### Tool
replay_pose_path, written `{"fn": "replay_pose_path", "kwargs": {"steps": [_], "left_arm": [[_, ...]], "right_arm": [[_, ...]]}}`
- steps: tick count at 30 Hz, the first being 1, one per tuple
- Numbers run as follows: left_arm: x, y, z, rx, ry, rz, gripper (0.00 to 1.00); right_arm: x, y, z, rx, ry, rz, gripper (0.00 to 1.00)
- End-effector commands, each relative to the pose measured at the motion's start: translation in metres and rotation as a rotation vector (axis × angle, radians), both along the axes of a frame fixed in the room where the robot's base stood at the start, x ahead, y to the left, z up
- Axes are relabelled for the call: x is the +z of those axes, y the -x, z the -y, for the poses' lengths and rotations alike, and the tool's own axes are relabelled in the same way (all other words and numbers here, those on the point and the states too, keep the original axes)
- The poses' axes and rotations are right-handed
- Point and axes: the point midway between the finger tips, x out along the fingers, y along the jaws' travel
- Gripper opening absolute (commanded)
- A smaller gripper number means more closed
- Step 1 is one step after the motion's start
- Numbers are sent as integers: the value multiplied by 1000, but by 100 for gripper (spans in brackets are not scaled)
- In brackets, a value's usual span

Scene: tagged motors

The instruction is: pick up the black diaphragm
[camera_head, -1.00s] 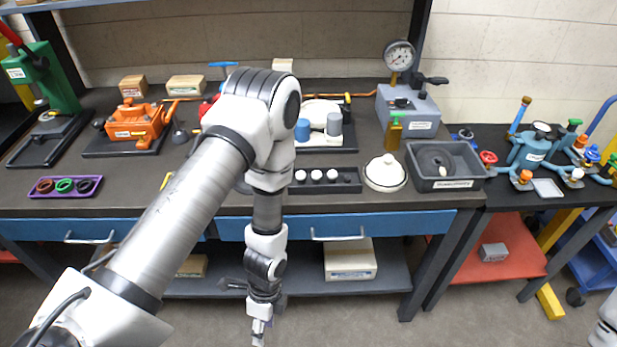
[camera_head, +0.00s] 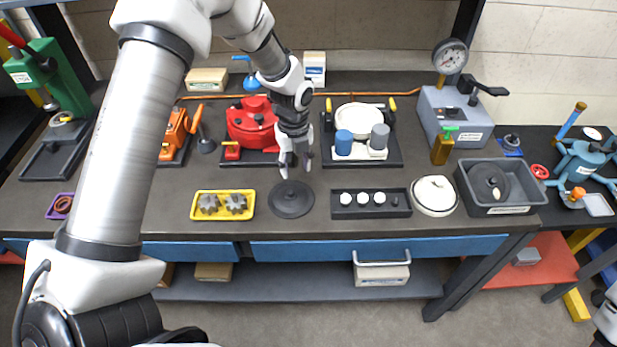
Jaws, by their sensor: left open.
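A round black diaphragm (camera_head: 291,199) with a small raised centre lies flat on the dark bench top, near the front edge. My left gripper (camera_head: 296,170) points down just behind and above it, fingers apart and empty. The gripper does not appear to touch the disc. A second dark disc (camera_head: 487,182) lies in a grey tray (camera_head: 509,211) at the right. My right gripper is not in view.
A yellow tray with grey star-shaped parts (camera_head: 223,205) is left of the disc. A black rack with white caps (camera_head: 370,204) and a white lidded dish (camera_head: 434,196) are right. A red motor (camera_head: 251,124) and a white-based unit (camera_head: 359,118) stand behind.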

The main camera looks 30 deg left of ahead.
Motion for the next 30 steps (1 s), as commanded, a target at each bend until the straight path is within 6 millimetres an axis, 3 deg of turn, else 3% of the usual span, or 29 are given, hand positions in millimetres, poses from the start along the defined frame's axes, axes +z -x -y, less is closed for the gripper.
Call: {"fn": "replay_pose_path", "kwargs": {"steps": [8,13,20,21,24,25,30], "left_arm": [[-33,4,0,1,0,-5,47],[-65,2,0,0,-1,-4,47],[-73,2,0,1,1,-1,47],[-73,2,0,1,1,-1,43],[-73,2,0,1,0,-1,7],[-73,2,0,1,0,-1,0],[-73,2,0,1,0,-1,0]], "right_arm": [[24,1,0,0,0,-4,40],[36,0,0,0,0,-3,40],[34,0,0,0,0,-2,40],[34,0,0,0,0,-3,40],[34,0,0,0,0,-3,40],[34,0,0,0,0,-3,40],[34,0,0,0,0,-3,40]]}}
